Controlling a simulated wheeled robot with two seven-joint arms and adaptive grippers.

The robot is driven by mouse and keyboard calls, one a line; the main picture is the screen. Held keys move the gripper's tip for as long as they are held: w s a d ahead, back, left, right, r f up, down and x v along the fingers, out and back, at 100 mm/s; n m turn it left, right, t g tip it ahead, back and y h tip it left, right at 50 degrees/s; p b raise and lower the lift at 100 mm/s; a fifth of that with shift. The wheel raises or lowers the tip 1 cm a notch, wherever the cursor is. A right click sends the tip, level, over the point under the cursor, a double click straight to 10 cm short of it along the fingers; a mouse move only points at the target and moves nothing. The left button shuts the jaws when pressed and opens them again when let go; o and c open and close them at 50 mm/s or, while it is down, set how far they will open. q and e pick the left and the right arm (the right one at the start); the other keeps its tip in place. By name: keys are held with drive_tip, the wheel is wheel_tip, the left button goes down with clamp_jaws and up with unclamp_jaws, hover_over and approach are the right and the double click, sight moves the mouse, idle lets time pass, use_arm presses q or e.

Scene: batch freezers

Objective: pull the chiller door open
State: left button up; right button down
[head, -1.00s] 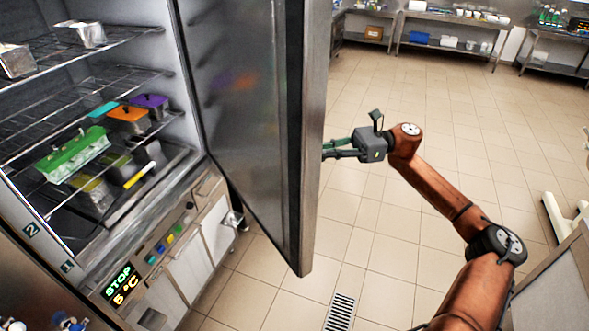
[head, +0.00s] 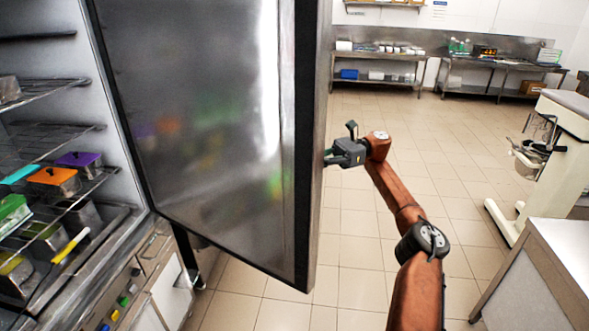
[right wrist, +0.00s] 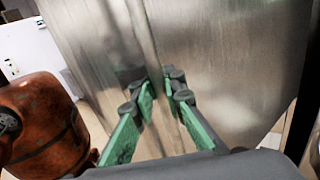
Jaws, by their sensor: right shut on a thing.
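The chiller door (head: 205,120) stands wide open in the head view, its inner steel face toward me. My right gripper (head: 328,157) is at the door's outer side, near its free edge. In the right wrist view, the green fingers of my right gripper (right wrist: 168,82) are closed around a narrow upright part of the door's outer steel face (right wrist: 235,50); it looks like the handle. The door hides the fingertips in the head view. The chiller's inside (head: 60,120) is exposed at the left. My left gripper is out of view.
Wire shelves hold tubs with orange (head: 53,175), purple (head: 79,159) and green lids. A steel counter (head: 545,262) stands at the lower right, and a white stand (head: 545,165) behind it. Tiled floor right of the door is clear. Worktables (head: 378,66) line the back wall.

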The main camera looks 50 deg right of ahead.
drive_tip(key=shift+d, duration=0.45)
drive_tip(key=c, duration=2.5)
unclamp_jaws()
drive_tip(key=o, duration=0.5)
drive_tip(key=shift+s+d, duration=0.1)
drive_tip(key=shift+s, duration=0.25)
drive_tip(key=shift+w+r, duration=0.15)
drive_tip(key=shift+r, duration=2.35)
drive_tip(key=shift+w+r, duration=0.15)
drive_tip(key=shift+r, duration=2.3)
drive_tip(key=shift+c, duration=0.4)
